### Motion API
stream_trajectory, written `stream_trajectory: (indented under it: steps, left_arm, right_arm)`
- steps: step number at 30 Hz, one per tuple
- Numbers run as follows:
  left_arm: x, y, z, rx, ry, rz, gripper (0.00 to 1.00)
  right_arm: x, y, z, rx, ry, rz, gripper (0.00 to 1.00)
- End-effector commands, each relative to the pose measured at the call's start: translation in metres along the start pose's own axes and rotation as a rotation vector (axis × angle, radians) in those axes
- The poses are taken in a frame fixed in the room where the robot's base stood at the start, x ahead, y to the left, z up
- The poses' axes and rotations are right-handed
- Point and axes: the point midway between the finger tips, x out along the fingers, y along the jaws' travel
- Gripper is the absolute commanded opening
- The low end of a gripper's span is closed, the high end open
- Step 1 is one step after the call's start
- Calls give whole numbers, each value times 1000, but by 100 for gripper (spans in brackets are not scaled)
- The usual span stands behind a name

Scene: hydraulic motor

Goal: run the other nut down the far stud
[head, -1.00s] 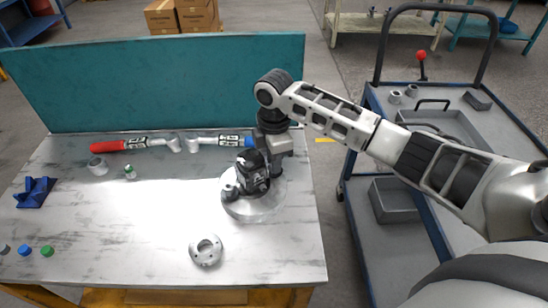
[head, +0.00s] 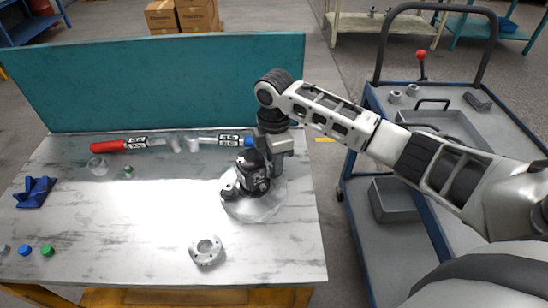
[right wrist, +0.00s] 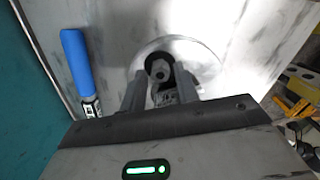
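The dark hydraulic motor (head: 252,172) stands on a round pale plate (head: 262,208) at the right of the table. My right gripper (head: 274,162) reaches down at the motor's far right side. In the right wrist view its two fingers (right wrist: 161,85) are apart, with the motor's dark body and a small pale, roughly hexagonal piece (right wrist: 161,70) in a dark ring between and beyond them. I see gaps beside that piece, and no clear grip on it. Whether it is a nut or a stud end is unclear. The far stud cannot be made out. My left gripper is out of view.
A blue-handled tool (right wrist: 78,62) lies beside the gripper; a red-handled tool (head: 120,145) lies farther left. A grey flange (head: 206,250) lies near the front edge. A teal panel (head: 160,80) backs the table. A cart (head: 385,262) at right carries two small grey ring-like parts (head: 412,90).

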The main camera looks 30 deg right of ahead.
Motion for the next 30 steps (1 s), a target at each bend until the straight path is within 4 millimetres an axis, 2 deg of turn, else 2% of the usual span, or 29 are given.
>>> stream_trajectory:
  steps: [6, 12, 30]
  left_arm:
    - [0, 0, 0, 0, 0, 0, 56]
    - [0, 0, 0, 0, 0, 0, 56]
    - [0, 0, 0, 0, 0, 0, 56]
  right_arm:
    - [0, 0, 1, -412, -2, 1, 31]
    - [0, 0, 0, -647, -1, 0, 31]
    - [1, 0, -1, -665, 0, 0, 31]
